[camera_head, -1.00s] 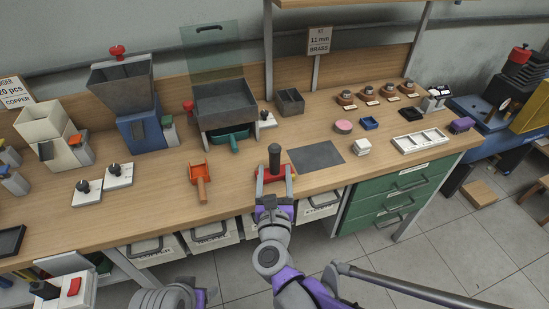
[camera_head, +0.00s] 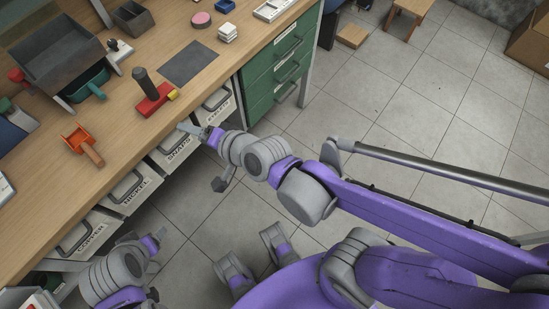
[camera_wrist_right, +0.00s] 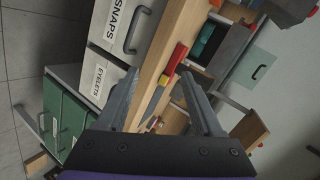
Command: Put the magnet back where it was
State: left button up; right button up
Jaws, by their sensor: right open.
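The magnet appears to be the red block with an upright dark cylindrical handle and a yellow end (camera_head: 155,100). It stands on the wooden bench near the front edge, left of a dark grey mat. In the right wrist view its red and yellow parts (camera_wrist_right: 174,62) show beyond the fingers. My right gripper (camera_head: 190,128) is at the bench's front edge, apart from the block. In the right wrist view its two fingers (camera_wrist_right: 158,78) are spread with nothing between them. My left gripper (camera_head: 158,236) is low in front of the drawers, and its finger opening is unclear.
The dark mat (camera_head: 188,64) lies flat and bare. An orange scoop (camera_head: 82,143) lies to the left, and a grey tray (camera_head: 65,55) stands behind. Labelled bins (camera_head: 128,190) sit under the bench edge, beside a green drawer unit (camera_head: 283,65). Open floor lies to the right.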

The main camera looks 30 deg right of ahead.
jog(key=s+d+f+n+g+h, duration=0.5)
jog(key=s+d+f+n+g, duration=0.35)
jog(key=s+d, duration=0.45)
notch_tip(320, 180, up, 9)
jog(key=w+n+t+p, duration=0.1)
jog(key=t+p, duration=0.1)
jog(key=p, duration=0.6)
jog(key=shift+w, duration=0.3)
jog(key=shift+d+n, duration=0.1)
jog(key=shift+n, duration=0.15)
